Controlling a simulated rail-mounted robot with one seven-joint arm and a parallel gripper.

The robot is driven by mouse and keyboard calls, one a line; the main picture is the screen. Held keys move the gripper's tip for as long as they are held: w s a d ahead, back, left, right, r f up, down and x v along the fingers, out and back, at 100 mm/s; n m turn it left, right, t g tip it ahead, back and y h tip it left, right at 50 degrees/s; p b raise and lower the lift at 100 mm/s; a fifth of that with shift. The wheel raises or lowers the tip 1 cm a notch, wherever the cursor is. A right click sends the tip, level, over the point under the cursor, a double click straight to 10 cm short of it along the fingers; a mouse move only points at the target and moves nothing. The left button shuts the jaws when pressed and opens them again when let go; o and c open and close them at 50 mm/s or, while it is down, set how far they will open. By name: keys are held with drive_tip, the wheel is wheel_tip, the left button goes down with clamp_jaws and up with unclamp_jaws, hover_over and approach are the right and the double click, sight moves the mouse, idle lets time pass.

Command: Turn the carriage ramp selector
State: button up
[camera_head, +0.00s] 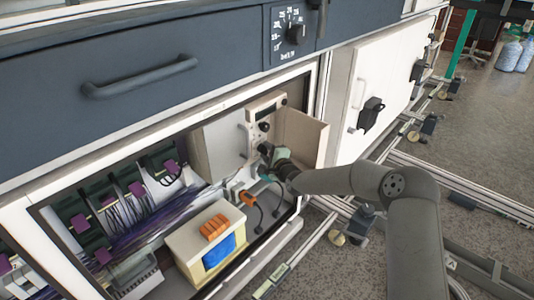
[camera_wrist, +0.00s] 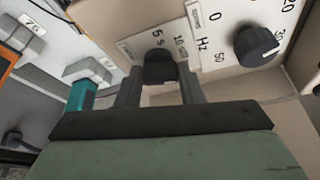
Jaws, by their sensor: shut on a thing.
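The ramp selector is a small dark knob (camera_wrist: 160,65) on a cream panel (camera_wrist: 215,75), with a scale marked 5, s and 10 beside it in the wrist view. My gripper (camera_wrist: 161,78) has one finger on each side of this knob and is shut on it. The fingers and the gripper body hide its lower part. In the head view my gripper (camera_head: 266,152) reaches into the open cabinet at the control panel (camera_head: 262,108), where it hides the selector.
A larger black Hz knob (camera_wrist: 257,45) sits right of the selector, close to my right finger. A teal part (camera_wrist: 81,96) is left of my gripper. An open cream door (camera_head: 302,137) stands just right of my gripper, and a cream box (camera_head: 190,246) is below left.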

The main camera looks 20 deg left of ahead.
drive_tip(key=shift+m, duration=0.4)
drive_tip(key=o, duration=1)
drive_tip(key=shift+d, duration=0.1)
drive_tip(key=p+v, duration=0.1)
drive_tip(key=v, duration=1)
drive_tip(key=p+v, duration=0.1)
drive_tip(key=v, duration=0.5)
drive_tip(key=shift+s+d+r+p, duration=0.1)
drive_tip(key=shift+d+r+p, duration=0.05)
drive_tip(key=shift+r+p, duration=0.2)
